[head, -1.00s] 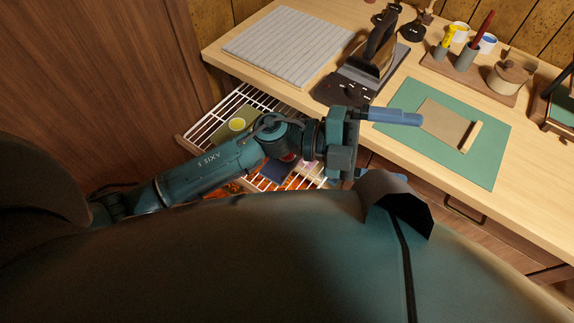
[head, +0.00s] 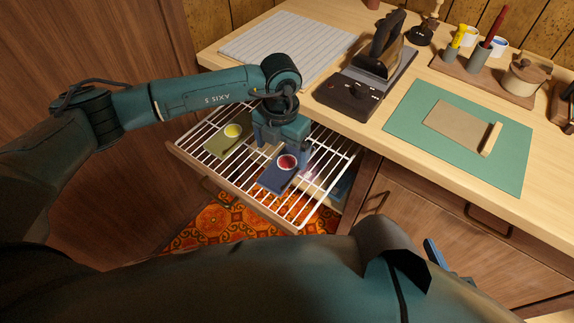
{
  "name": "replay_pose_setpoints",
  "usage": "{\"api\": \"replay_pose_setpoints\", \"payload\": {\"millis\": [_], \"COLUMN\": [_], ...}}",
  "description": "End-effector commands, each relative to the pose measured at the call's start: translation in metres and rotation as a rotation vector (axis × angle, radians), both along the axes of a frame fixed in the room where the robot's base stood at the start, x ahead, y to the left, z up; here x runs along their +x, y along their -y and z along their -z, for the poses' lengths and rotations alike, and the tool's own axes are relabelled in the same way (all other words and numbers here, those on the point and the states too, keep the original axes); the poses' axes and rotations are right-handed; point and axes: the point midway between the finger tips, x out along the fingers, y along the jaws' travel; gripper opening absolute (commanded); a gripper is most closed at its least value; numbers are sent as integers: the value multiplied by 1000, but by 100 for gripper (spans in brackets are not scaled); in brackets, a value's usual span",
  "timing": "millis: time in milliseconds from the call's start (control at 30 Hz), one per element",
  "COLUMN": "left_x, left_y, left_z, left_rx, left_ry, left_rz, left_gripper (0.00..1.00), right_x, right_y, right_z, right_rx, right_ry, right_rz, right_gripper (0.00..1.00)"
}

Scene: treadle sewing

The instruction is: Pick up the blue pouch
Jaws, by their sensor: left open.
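The blue pouch (head: 277,182) lies flat on the white wire rack of the pulled-out drawer. A round red patch (head: 287,162) shows on its upper part. My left gripper (head: 281,149) points down over the rack, at the pouch's far end, and is open. Its fingers partly hide the rack behind the pouch. I cannot tell whether they touch it. A blue finger of my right gripper (head: 434,254) shows at the lower right; the rest is hidden behind my body.
An olive pouch (head: 226,143) with a yellow round patch lies on the rack (head: 322,180) to the left. The worktop above holds a grey ribbed pad (head: 285,42), an iron (head: 383,48) on a dark base and a green mat (head: 502,150). A wooden wall stands left.

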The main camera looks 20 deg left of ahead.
Motion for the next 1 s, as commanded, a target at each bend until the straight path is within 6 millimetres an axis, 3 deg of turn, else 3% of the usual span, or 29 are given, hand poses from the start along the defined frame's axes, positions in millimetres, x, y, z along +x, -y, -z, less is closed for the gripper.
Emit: {"api": "replay_pose_setpoints", "payload": {"millis": [267,600,867,1000], "left_x": [1,4,4,5], "left_y": [1,0,0,0], "left_z": [24,68,70,70], "left_rx": [-3,-3,-4,-4], "left_ry": [0,0,1,1], "left_rz": [2,2,2,2], "left_gripper": [93,93,93,82], "right_x": [-1,-1,-2,-1], "right_y": [1,2,2,1], "right_z": [0,0,1,1], "right_rx": [-2,-9,-10,-9], "right_ry": [9,21,16,17], "right_rz": [2,3,0,-2], "right_gripper": [36,36,36,36]}}
